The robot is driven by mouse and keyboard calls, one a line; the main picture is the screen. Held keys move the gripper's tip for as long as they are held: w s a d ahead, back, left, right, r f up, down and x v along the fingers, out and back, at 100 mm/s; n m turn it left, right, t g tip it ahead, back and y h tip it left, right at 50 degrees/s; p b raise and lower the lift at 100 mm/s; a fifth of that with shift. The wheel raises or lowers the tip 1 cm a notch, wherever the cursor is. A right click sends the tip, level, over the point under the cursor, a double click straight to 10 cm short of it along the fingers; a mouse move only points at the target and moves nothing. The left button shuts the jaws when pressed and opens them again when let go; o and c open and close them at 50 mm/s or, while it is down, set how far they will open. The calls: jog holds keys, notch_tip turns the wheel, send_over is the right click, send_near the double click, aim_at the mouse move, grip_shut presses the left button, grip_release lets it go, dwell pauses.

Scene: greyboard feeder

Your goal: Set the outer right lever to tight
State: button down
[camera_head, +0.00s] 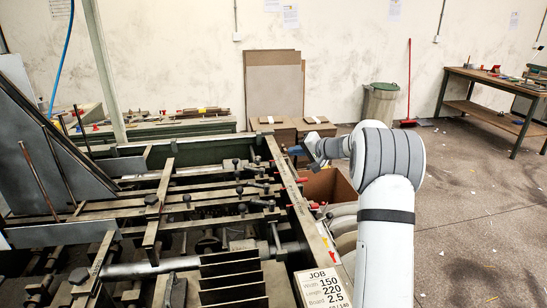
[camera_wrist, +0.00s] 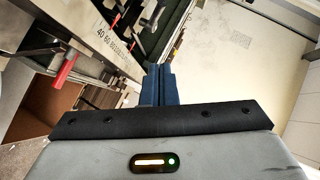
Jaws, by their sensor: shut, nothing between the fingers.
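Along the right rail (camera_head: 290,200) of the feeder are small red handles or pointers (camera_head: 302,180). Several black-knobbed levers (camera_head: 240,190) stand on the bars left of it. I cannot tell which is the outer right lever, nor its setting. My gripper (camera_head: 297,150) is at the far end of the right rail, its blue fingers over or beside it. In the wrist view the fingers (camera_wrist: 158,75) are together and empty. A red handle (camera_wrist: 65,69) sticks out from the scaled rail (camera_wrist: 105,35), left of the fingers and apart from them. A dark lever (camera_wrist: 151,18) shows beyond the fingertips.
A job card (camera_head: 322,288) reads width 150, length 220, board 2.5. A cardboard box (camera_head: 327,185) stands beside the rail under my arm. Boards (camera_head: 273,85) lean on the back wall, near a bin (camera_head: 380,101). The floor at right is open before a workbench (camera_head: 500,85).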

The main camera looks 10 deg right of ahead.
aim_at(258, 159)
jog(key=p+x, duration=0.1)
jog(key=x, duration=0.3)
jog(key=s+a+p+x, duration=0.1)
jog(key=p+x, duration=0.1)
jog(key=x, duration=0.2)
jog(key=s+a+f+p+x, duration=0.1)
jog(key=x, duration=0.3)
jog(key=shift+w+a+f, duration=0.1)
jog(key=shift+w+f, duration=0.05)
jog(key=shift+w, duration=0.05)
